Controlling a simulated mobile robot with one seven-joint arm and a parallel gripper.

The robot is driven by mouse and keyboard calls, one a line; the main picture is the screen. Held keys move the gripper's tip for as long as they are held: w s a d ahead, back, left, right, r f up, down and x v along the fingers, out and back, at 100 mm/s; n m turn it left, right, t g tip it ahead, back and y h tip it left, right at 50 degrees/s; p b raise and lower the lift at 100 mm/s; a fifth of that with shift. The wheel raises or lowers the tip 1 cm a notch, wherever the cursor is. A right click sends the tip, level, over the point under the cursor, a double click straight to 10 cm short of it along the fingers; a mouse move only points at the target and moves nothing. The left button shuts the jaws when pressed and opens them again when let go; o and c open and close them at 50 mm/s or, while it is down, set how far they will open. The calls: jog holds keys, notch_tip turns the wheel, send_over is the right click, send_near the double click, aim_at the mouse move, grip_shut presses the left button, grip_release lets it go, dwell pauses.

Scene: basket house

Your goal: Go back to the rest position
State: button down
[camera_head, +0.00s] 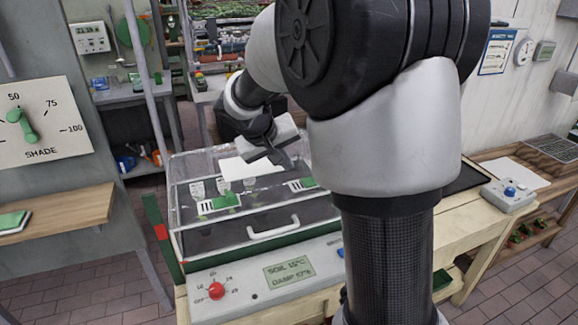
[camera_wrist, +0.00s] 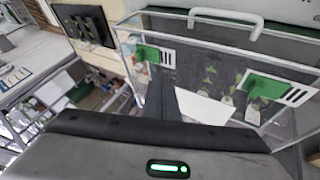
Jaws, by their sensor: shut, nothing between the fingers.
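My gripper (camera_head: 280,157) shows in the head view above a clear-lidded propagator box (camera_head: 260,232), near its back right part. Its fingers are shut with nothing seen between them. In the wrist view my gripper's dark housing with a green light fills the bottom, and a dark finger (camera_wrist: 154,92) points toward the box. A plain white sheet-like piece (camera_head: 244,168) shows just below and left of the fingers; I cannot tell whether it lies on the lid or under it. It also shows in the wrist view (camera_wrist: 203,107). My arm hides the box's right side.
In front is a control panel with a red knob (camera_head: 216,291) and display (camera_head: 289,269). A shade dial (camera_head: 40,122) hangs left above a wooden shelf (camera_head: 62,211). A blue-button device (camera_head: 509,194) sits right.

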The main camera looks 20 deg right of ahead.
dwell(0.4)
jog(key=s+a+r+y+p, duration=0.2)
jog(key=s+a+r+p, duration=0.1)
jog(key=s+r, duration=0.75)
jog(key=s+a+y+p, duration=0.1)
jog(key=s+a+y, duration=0.1)
jog(key=s, duration=0.6)
jog(key=s+a+r+n+t+y+p, duration=0.1)
jog(key=s+a+p, duration=0.1)
jog(key=s+a, duration=0.3)
jog(key=s, duration=0.4)
jog(key=shift+s+y, duration=0.2)
jog(key=shift+y, duration=0.2)
